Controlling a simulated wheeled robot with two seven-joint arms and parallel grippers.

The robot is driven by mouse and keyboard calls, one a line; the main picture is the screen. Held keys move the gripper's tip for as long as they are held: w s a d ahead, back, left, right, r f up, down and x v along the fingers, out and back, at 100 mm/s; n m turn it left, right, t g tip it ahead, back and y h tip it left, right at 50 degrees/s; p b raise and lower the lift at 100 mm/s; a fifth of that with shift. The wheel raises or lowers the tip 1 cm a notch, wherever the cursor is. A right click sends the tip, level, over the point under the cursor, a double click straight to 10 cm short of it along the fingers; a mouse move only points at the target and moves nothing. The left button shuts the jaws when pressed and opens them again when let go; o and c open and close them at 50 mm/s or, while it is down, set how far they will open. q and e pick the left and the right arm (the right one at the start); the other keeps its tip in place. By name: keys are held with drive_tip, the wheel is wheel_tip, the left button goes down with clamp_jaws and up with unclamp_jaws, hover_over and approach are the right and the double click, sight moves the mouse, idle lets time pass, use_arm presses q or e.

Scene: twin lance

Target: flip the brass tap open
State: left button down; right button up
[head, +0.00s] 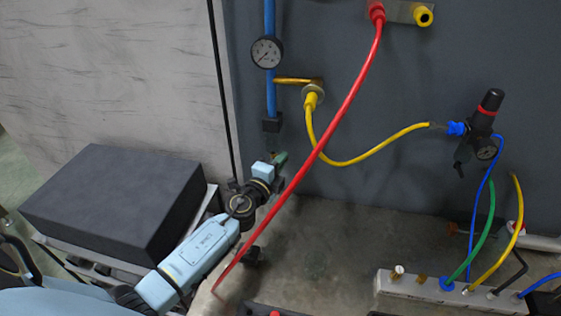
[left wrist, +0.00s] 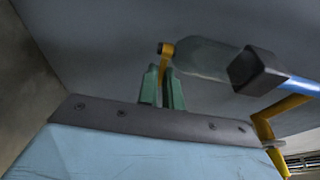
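The brass tap (left wrist: 166,50) shows in the left wrist view as a yellow arm with a dark end, at the end of a translucent grey bowl (left wrist: 205,57). Part of it shows behind and between the green fingertips of my left gripper (left wrist: 162,78). The fingers are close together with a narrow gap; I cannot tell whether they touch the tap. In the head view my left gripper (head: 280,159) is just below the black block (head: 271,124) on the blue pipe. The tap is too small or hidden to make out there. My right gripper is not in view.
A gauge (head: 266,52) and a brass side pipe (head: 294,80) are on the blue pipe. A red hose (head: 333,131) crosses in front, passing close to my left gripper. A yellow hose (head: 371,156) hangs right. A dark box (head: 115,200) stands left of my arm.

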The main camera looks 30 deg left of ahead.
use_arm(q)
drive_tip(key=n+y, duration=0.1)
drive_tip(key=y, duration=0.1)
drive_tip(key=w+n+y+b, duration=0.1)
drive_tip(key=n+y, duration=0.1)
drive_tip(key=y, duration=0.1)
drive_tip(key=shift+d+g, duration=0.15)
drive_tip(key=shift+g, duration=0.15)
drive_tip(key=c, duration=1.8)
unclamp_jaws()
drive_tip(key=shift+c, duration=0.2)
drive_tip(key=shift+s, duration=0.15)
drive_tip(key=b+v, duration=0.1)
drive_tip(key=v, duration=1.2)
drive_tip(key=shift+b, duration=0.3)
